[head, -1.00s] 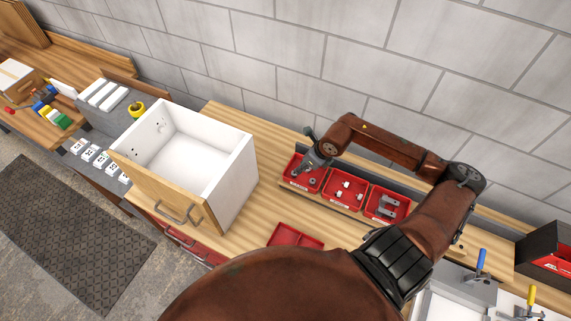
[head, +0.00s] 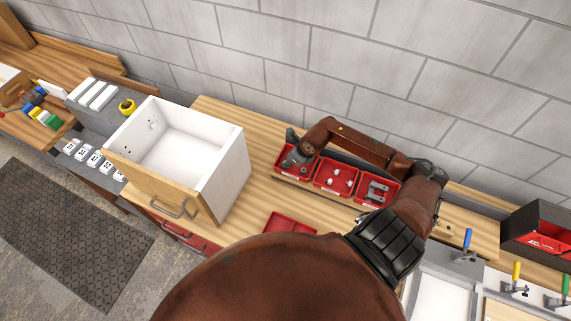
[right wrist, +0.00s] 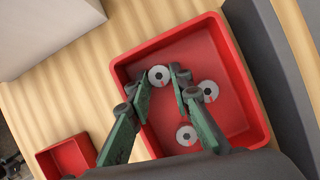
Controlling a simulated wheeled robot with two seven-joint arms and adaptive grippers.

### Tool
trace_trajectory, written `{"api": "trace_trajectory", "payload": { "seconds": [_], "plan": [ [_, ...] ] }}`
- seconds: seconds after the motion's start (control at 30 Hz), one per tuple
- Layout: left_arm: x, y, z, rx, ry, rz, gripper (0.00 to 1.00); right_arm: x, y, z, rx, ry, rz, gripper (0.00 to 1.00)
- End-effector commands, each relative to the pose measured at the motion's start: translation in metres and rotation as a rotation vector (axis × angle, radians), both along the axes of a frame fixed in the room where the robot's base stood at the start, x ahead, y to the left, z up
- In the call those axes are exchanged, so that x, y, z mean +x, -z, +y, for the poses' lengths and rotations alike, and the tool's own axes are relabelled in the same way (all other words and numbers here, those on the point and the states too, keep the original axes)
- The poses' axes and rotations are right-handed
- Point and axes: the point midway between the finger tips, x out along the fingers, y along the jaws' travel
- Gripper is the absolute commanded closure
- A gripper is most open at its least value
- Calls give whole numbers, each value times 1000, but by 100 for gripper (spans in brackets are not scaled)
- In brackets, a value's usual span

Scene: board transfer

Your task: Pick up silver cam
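Several red bins stand in a row along the back of the wooden bench. The leftmost red bin (head: 305,172) is under my right gripper (head: 291,158). In the right wrist view this bin (right wrist: 250,110) holds three round silver cams, each with a small red mark. One silver cam (right wrist: 158,76) lies between the fingertips of my right gripper (right wrist: 160,73), with small gaps beside it. A second cam (right wrist: 208,91) is just right of the right finger, and a third cam (right wrist: 187,135) lies nearer. My right gripper is open. My left gripper is out of view.
The middle bin (head: 335,178) holds small white parts; the right bin (head: 377,190) holds grey parts. An empty red tray (head: 290,224) lies in front. A white open drawer box (head: 190,150) stands left. The wall is close behind.

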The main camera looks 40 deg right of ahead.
Motion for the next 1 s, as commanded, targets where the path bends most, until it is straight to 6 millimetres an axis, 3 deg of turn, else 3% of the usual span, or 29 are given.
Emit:
{"api": "trace_trajectory", "payload": {
  "seconds": [0.17,0.27,0.57,0.77,1.0],
  "plan": [
    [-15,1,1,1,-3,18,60,0,0,0,0,0,0,95],
    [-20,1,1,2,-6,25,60,0,0,0,0,0,0,95],
    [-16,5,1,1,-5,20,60,1,-6,-1,-1,1,-2,95],
    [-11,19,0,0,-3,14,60,2,-29,-2,-5,-2,-6,95],
    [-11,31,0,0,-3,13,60,-16,-76,34,-3,-6,-7,95]
  ]
}}
